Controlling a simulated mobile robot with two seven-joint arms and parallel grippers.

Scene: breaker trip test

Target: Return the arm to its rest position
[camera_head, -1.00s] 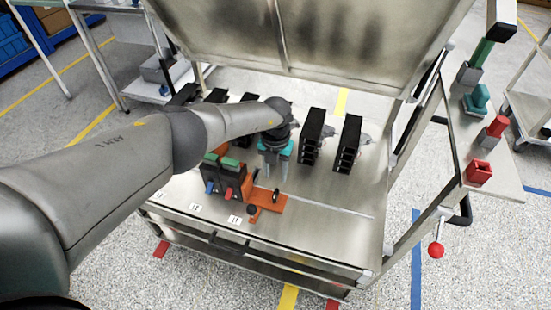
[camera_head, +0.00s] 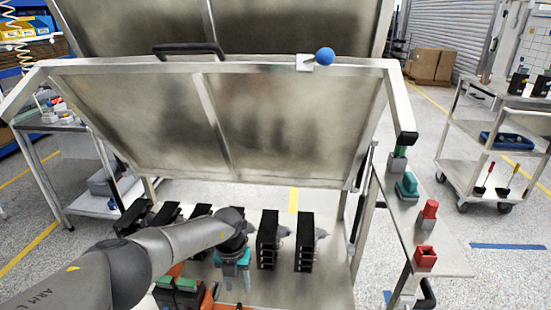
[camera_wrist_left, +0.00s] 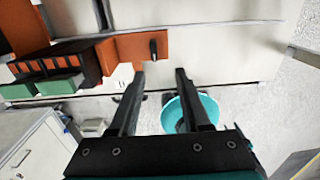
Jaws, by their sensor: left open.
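My left arm comes in from the left in the head view. Its gripper (camera_head: 236,280) points down over the metal bench, beside the orange bracket and the breakers with green tops (camera_head: 178,284). In the wrist view the two black fingers (camera_wrist_left: 160,80) are apart with nothing between them. The orange bracket (camera_wrist_left: 128,46) with a dark peg lies just beyond the fingertips, and the dark and orange block with green parts (camera_wrist_left: 55,85) is to the left. My right gripper is not in view.
Several black breaker modules (camera_head: 268,240) stand behind and right of the gripper. A raised metal lid (camera_head: 270,120) with a blue knob (camera_head: 325,54) leans above the bench. A side shelf (camera_head: 440,255) on the right holds green and red parts. A teal round container (camera_wrist_left: 205,106) shows beyond the fingers.

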